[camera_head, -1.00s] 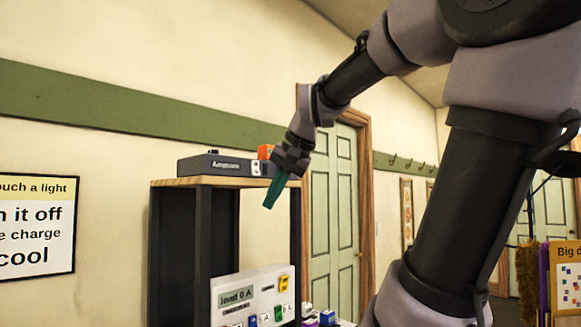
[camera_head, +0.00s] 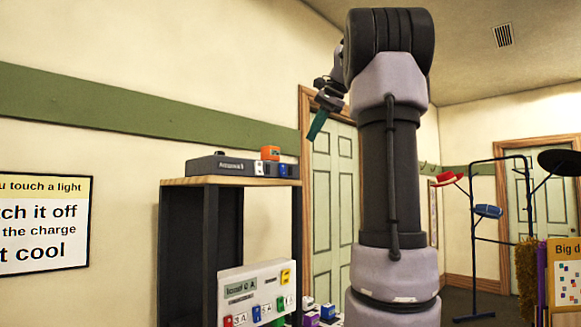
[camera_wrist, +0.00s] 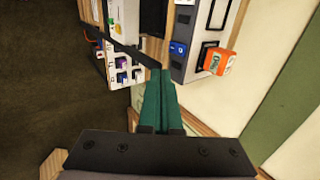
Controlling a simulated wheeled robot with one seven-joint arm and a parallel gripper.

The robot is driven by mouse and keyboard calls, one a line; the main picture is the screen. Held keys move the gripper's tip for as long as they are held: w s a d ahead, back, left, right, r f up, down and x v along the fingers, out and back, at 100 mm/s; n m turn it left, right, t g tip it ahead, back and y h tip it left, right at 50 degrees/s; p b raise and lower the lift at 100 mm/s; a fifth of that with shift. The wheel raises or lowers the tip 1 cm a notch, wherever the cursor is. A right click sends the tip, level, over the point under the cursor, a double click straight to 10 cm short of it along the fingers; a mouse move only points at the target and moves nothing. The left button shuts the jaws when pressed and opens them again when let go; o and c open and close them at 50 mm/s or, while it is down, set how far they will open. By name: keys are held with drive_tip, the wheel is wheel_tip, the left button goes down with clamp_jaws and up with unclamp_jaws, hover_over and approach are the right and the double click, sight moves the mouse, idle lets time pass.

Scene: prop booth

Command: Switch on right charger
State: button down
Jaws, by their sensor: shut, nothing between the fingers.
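A long dark grey unit (camera_head: 217,165) lies on top of the wooden-topped shelf. It has a white piece (camera_head: 259,168) and a blue piece (camera_head: 285,170) at its right end, and an orange block (camera_head: 270,153) beside them. My gripper (camera_head: 316,125), with teal fingers, is shut and empty, above and to the right of the unit, apart from it. In the wrist view the fingers (camera_wrist: 158,92) point toward the shelf; the unit's blue piece (camera_wrist: 179,48) and the orange block (camera_wrist: 219,62) are right of them. I cannot read any label naming the right charger, nor any switch's position.
A white panel (camera_head: 240,296) with a load display, coloured switches and a yellow piece stands in the lower shelf. Purple and blue blocks (camera_head: 327,313) are right of it. The shelf's dark side panel (camera_head: 178,245) is an obstacle. A hat stand (camera_head: 475,235) is far right.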

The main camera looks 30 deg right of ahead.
approach(283, 171)
wheel_tip(283, 171, down, 5)
drive_tip(key=shift+w+a+f, duration=0.15)
drive_tip(key=shift+w+f, duration=0.05)
drive_tip(key=shift+w, duration=0.3)
drive_tip(key=shift+w+a+f, duration=0.15)
drive_tip(key=shift+w+f, duration=0.05)
drive_tip(key=shift+w, duration=0.3)
drive_tip(key=shift+w+a+f, duration=0.15)
drive_tip(key=shift+w+f, duration=0.1)
drive_tip(key=shift+w, duration=0.25)
drive_tip(key=shift+w+a+f, duration=0.1)
drive_tip(key=shift+w+f, duration=0.15)
drive_tip(key=shift+s, duration=0.1)
drive_tip(key=shift+r, duration=0.15)
drive_tip(key=shift+r, duration=0.85)
